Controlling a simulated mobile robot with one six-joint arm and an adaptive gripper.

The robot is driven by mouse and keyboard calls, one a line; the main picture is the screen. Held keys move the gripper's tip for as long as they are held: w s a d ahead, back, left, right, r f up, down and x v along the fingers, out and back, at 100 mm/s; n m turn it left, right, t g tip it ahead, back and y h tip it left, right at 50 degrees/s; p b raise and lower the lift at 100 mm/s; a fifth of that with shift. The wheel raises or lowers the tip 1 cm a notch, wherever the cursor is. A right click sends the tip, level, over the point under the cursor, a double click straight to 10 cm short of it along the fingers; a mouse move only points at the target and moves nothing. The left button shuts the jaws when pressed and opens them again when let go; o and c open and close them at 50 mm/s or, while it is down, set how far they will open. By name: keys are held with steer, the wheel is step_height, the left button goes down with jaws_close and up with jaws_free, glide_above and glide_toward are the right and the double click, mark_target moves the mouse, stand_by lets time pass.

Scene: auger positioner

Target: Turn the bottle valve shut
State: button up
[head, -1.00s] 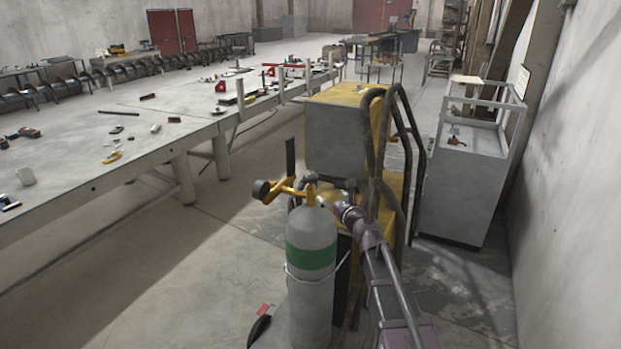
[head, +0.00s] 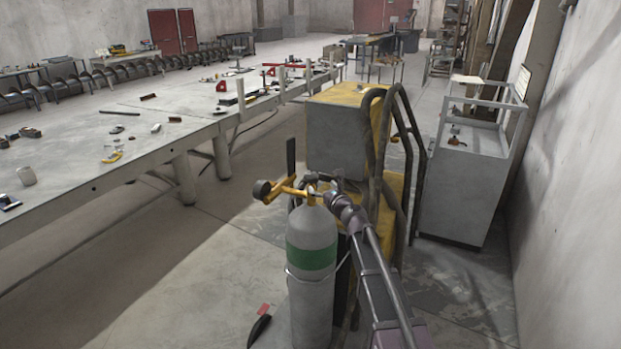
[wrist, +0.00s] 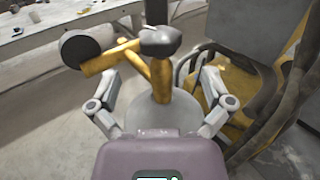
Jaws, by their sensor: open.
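The grey gas bottle with a green band (head: 312,258) stands upright in the head view. Yellow valve fittings (head: 290,187) sit on its top, with a dark round end (head: 262,190) to the left. In the wrist view a dark knob (wrist: 160,41) tops the yellow fittings (wrist: 158,72), and the dark cylinder (wrist: 80,47) is at left. My gripper (head: 331,197) is beside the bottle's top, on the right. In the wrist view my gripper (wrist: 160,82) is open, its fingers spread on either side of the fittings and apart from the knob. Finger contact with the fittings is unclear.
A yellow and grey cart (head: 340,135) with dark curved handles (head: 372,150) stands close behind and right of the bottle. A long table (head: 75,185) with scattered tools is at left. A grey cabinet (head: 460,185) stands by the right wall. Floor between table and bottle is mostly clear.

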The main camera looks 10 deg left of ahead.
mark_target(315, 180)
steer(key=x, duration=0.7)
steer(key=shift+w+a+r, duration=0.1)
steer(key=shift+w, duration=0.05)
steer(key=c, duration=1.1)
